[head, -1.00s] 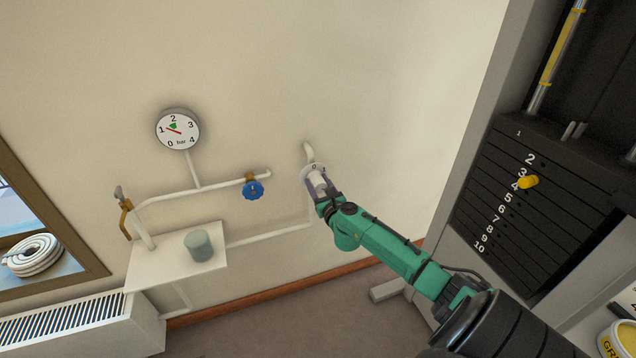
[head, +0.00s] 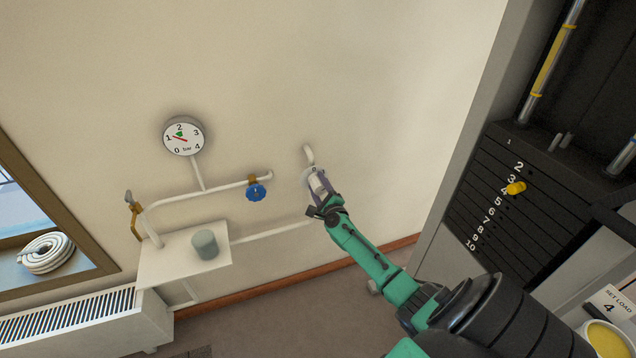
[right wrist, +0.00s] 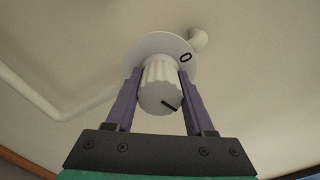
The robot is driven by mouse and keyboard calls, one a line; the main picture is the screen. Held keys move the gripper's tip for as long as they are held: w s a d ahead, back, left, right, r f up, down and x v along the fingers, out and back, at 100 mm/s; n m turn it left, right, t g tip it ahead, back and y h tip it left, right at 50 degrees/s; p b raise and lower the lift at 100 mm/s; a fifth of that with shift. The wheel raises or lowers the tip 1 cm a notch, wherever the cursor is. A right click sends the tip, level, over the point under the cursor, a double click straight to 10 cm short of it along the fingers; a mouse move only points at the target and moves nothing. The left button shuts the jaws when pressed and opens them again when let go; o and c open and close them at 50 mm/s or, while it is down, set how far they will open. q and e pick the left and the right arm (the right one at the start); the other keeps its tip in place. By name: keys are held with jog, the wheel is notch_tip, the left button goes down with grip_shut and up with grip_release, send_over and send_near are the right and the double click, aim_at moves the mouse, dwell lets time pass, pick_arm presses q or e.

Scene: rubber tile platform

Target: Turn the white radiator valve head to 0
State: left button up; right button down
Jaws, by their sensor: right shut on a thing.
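The white radiator valve head (head: 317,184) sits on a white pipe at the wall, right of the blue handwheel. In the right wrist view the ribbed valve head (right wrist: 161,84) stands out from a round white dial plate (right wrist: 168,43). A black 0 shows at the plate's upper right, and a dark mark on the knob's end face points to its lower right. My right gripper (head: 320,190) is shut on the valve head. In the right wrist view its purple fingers (right wrist: 161,98) lie on both sides of the knob. My left gripper is not in view.
A pressure gauge (head: 183,136) and a blue handwheel (head: 256,192) are on the wall piping to the left. A white shelf (head: 160,273) holds a grey cup (head: 204,245). A weight stack (head: 490,202) stands at the right.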

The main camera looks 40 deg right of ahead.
jog(key=n, duration=0.3)
jog(key=shift+n+p, duration=0.4)
jog(key=n, duration=0.3)
jog(key=shift+n, duration=0.3)
jog(key=n+p, duration=0.1)
jog(key=n, duration=0.5)
jog(key=shift+n, duration=0.4)
jog(key=shift+c, duration=1.3)
grip_release()
